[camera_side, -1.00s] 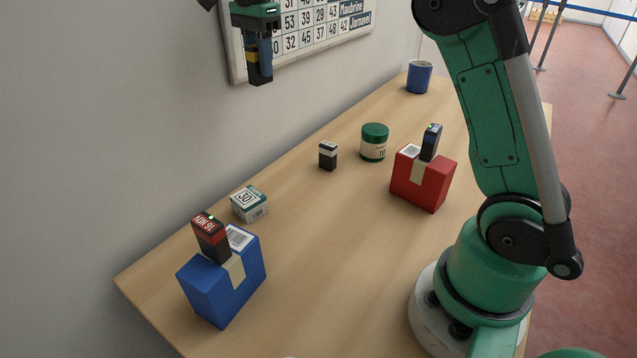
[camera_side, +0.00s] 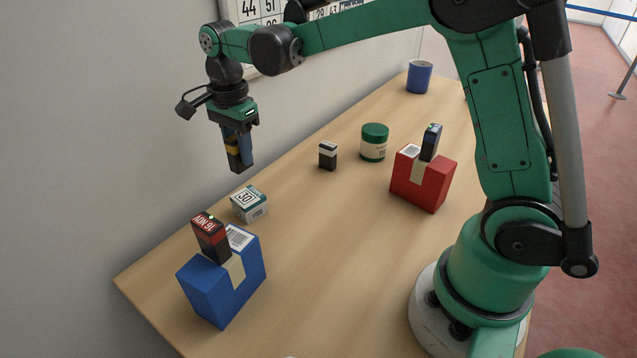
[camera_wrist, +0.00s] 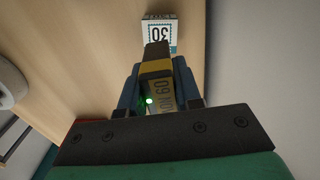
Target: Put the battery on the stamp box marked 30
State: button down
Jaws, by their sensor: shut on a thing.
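My gripper (camera_side: 240,148) is shut on a black and yellow battery (camera_side: 233,160) and holds it upright in the air, above and slightly left of the stamp box marked 30. In the wrist view the battery (camera_wrist: 158,75) sits between the blue fingers, with lettering and a small green light on it. The stamp box (camera_side: 248,204) is white and teal and lies on the table behind the blue parcel. In the wrist view the stamp box (camera_wrist: 160,33) shows just beyond the battery's end, its lower part hidden by the battery. The battery and the box are apart.
A blue parcel (camera_side: 225,290) with a red-black device (camera_side: 210,238) on top stands in front of the stamp box. A small black box (camera_side: 328,156), a green jar (camera_side: 374,142), a red parcel (camera_side: 420,185) with a dark device and a blue mug (camera_side: 419,76) stand farther right.

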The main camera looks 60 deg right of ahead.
jog(key=shift+f, duration=2.95)
jog(key=shift+f, duration=0.1)
jog(key=c, duration=0.6)
grip_release()
notch_tip(320, 180, up, 12)
jog(key=shift+r, duration=0.1)
jog(key=s+f+n+t, duration=0.2)
jog(key=s+n, duration=0.4)
jog(key=n, duration=0.3)
jog(key=s+d+f+n+t, duration=0.1)
jog(key=s+f+n+t, duration=0.1)
jog(key=s+n+t, duration=0.3)
jog(key=s+n, duration=0.1)
jog(key=n, duration=0.3)
jog(key=shift+s, duration=0.4)
